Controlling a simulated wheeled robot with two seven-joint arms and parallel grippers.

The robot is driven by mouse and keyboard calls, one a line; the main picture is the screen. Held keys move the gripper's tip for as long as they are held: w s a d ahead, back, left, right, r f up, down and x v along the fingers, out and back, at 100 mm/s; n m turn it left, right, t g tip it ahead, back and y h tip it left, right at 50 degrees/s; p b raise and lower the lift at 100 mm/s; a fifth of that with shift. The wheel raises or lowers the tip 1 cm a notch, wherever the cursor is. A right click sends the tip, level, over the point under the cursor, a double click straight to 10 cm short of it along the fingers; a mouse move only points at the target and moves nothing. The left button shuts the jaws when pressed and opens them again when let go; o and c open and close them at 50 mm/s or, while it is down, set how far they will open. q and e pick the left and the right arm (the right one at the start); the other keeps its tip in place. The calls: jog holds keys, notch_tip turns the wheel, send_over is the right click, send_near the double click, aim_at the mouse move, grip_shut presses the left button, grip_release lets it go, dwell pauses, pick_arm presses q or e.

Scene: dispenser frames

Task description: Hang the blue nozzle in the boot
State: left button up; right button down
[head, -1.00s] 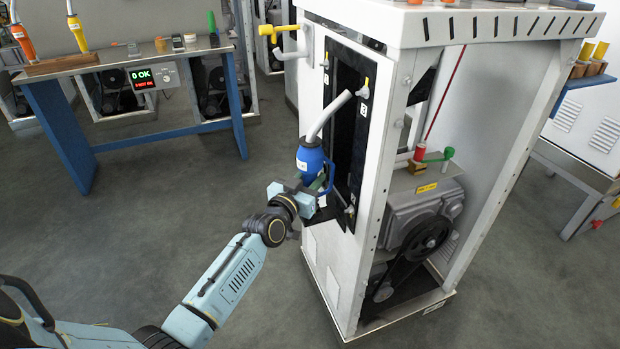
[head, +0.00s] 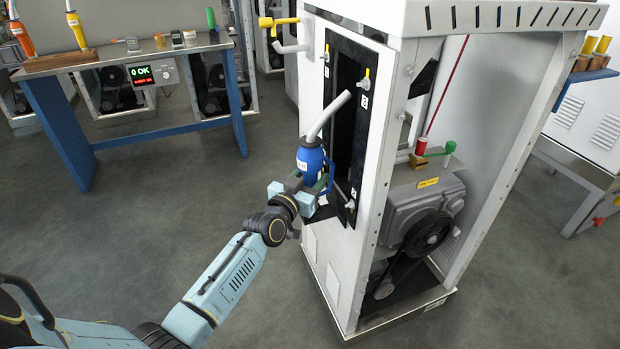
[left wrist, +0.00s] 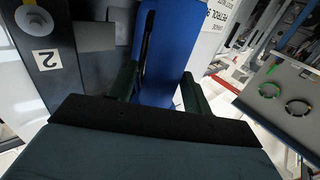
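The blue nozzle (head: 310,162) is in my left gripper (head: 303,187), in front of the dispenser. Its grey spout points up and to the right, and its tip overlaps the black recessed panel (head: 345,72) in the picture. I cannot tell whether the spout touches the panel. In the left wrist view the blue nozzle body (left wrist: 172,50) lies between the two dark green fingers (left wrist: 158,90). The panel has small number plates; a plate with 2 (left wrist: 43,60) shows at the left there. The lower boot area is partly hidden behind the nozzle and gripper. My right gripper is not in view.
The white dispenser cabinet (head: 326,240) has an open side showing a grey pump unit (head: 425,200) and belt. A bench (head: 120,60) with orange and yellow nozzles stands at back left. Floor between is clear.

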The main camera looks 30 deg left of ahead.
pick_arm(q)
jog(key=shift+o, duration=0.7)
jog(key=shift+f, duration=0.1)
jog(key=shift+s+f, duration=0.1)
jog(key=shift+f, duration=0.15)
jog(key=s+p, duration=0.4)
jog(key=s, duration=0.9)
jog(key=shift+s+r, duration=0.15)
jog(key=shift+r, duration=0.1)
jog(key=shift+a, duration=0.1)
